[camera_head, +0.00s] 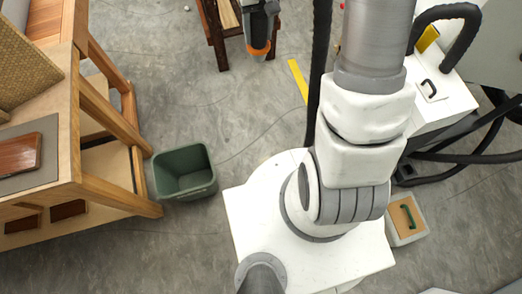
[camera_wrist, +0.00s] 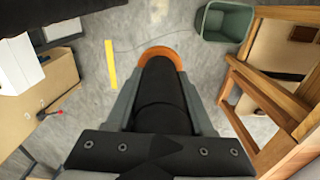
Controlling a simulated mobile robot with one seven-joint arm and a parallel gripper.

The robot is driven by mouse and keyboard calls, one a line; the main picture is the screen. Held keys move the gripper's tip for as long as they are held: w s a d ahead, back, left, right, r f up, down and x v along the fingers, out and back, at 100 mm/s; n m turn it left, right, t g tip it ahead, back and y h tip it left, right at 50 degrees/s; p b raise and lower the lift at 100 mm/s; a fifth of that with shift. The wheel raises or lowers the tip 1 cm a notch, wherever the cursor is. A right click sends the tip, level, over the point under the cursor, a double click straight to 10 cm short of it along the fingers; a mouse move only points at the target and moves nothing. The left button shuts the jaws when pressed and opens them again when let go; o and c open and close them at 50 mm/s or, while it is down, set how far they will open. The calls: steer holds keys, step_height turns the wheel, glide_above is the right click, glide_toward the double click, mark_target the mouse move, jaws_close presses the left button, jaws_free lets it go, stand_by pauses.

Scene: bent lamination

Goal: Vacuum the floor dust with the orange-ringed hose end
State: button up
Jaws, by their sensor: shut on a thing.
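The hose end is a black tube with an orange ring (camera_head: 258,50) at its tip, near the top of the head view. My gripper (camera_head: 260,12) is shut on this hose end and holds it pointing down over the floor. In the wrist view the orange ring (camera_wrist: 158,54) shows beyond the black tube, with my gripper's grey fingers (camera_wrist: 162,100) on both sides of it. The grey concrete floor (camera_head: 240,115) lies below. I cannot make out distinct dust on it. The height of the ring above the floor is hard to tell.
A green bin (camera_head: 185,172) stands beside a wooden bench (camera_head: 110,195) at left. A wooden stand (camera_head: 215,35) is just left of my gripper. Floor between bin and strip is mostly clear.

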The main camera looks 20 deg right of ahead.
steer(key=w+d+f+n+b, duration=0.1)
steer(key=w+f+b, duration=0.2)
steer(key=f+b, duration=0.85)
steer(key=w+d+f+n+b, duration=0.1)
steer(key=w+f+n+b, duration=0.2)
steer(key=f, duration=1.5)
steer(key=w+f+b, duration=0.3)
steer(key=f+b, duration=0.5)
steer(key=f, duration=0.7)
steer(key=s+f+n+b, duration=0.2)
steer(key=s+f, duration=0.1)
steer(key=f, duration=0.9)
steer(key=s+d+f+n+b, duration=0.1)
steer(key=s+f, duration=0.3)
steer(key=f, duration=0.9)
steer(key=s+f+n+b, duration=0.2)
steer(key=s+f+n, duration=0.2)
steer(key=f, duration=0.8)
steer(key=shift+d+f+b, duration=0.2)
steer(key=shift+f+b, duration=0.1)
steer(key=shift+f, duration=0.1)
